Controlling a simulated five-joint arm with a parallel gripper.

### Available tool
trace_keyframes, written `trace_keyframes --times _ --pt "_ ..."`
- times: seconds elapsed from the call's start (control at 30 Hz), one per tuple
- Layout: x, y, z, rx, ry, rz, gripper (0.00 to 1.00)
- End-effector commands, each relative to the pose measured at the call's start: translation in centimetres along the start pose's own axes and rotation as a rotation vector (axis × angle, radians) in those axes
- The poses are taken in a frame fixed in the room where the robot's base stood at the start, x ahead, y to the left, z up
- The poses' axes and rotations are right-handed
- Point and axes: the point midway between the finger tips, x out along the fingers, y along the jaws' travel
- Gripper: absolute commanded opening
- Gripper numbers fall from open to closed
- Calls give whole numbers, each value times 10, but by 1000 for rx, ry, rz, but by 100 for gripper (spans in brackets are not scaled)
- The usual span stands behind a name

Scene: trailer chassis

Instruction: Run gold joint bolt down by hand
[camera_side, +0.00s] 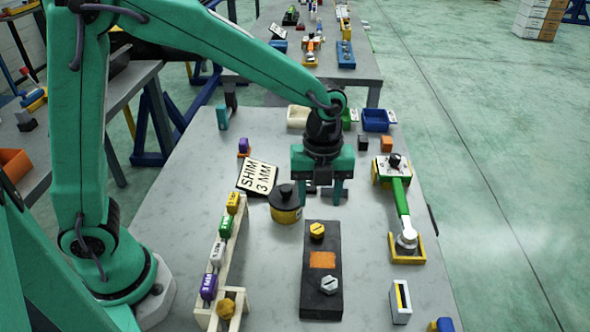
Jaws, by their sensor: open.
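A dark joint plate (311,272) lies at the front middle of the bench. A gold bolt (317,231) sits at its far end and a silver hex bolt (328,285) near its front end, with an orange square patch (322,260) between them. Another gold hex head (225,308) stands at the front of the wooden rack; I cannot tell which gold one is the joint bolt. My gripper (319,200) is open, pointing down beyond the far end of the plate, with its fingers apart and nothing seen held. How deep either bolt sits is not clear.
The wooden rack (234,250) holds coloured labelled blocks. A green-handled wrench (400,195) lies at right, its front end in a yellow holder (417,250).

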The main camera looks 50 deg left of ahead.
Motion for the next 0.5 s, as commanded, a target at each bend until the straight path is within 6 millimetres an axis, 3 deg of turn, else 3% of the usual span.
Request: trace_keyframes --times 0.5 --pt "3 0 0 -740 0 1 49"
